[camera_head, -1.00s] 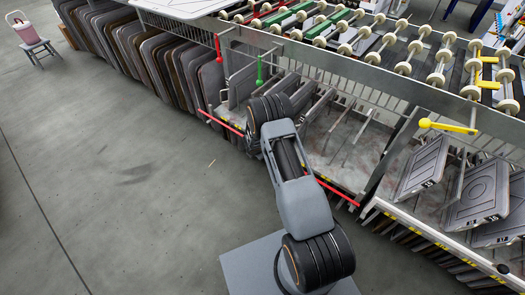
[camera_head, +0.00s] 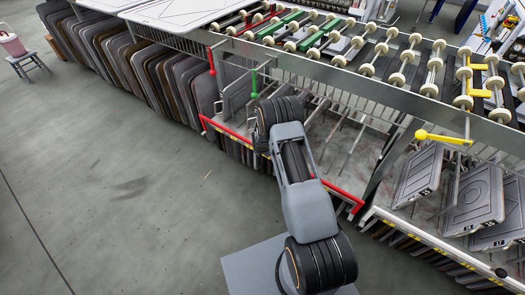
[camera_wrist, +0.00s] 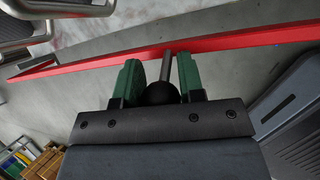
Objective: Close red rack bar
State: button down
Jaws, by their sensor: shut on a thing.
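The red rack bar (camera_head: 233,135) runs along the lower front of the rack, passing behind my arm and showing again at its right end (camera_head: 338,190). In the wrist view the red bar (camera_wrist: 245,41) crosses the picture just beyond my fingertips. My gripper (camera_wrist: 160,80) has its green fingers shut around a dark handle (camera_wrist: 160,94), a round knob on a thin stem reaching to the bar. In the head view my arm hides the fingers and the handle.
Grey panels (camera_head: 160,70) stand in a row at the left. A green lever (camera_head: 253,80), a red lever (camera_head: 211,62) and a yellow lever (camera_head: 443,137) are on the rack frame. More panels (camera_head: 474,200) stand at the right.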

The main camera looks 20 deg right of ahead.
jog(key=shift+d, duration=0.15)
jog(key=c, duration=0.8)
grip_release()
jog(key=shift+o, duration=0.2)
jog(key=p+v, duration=0.2)
jog(key=v, duration=1.1)
jog(key=shift+r, duration=0.35)
jog(key=shift+s, duration=0.15)
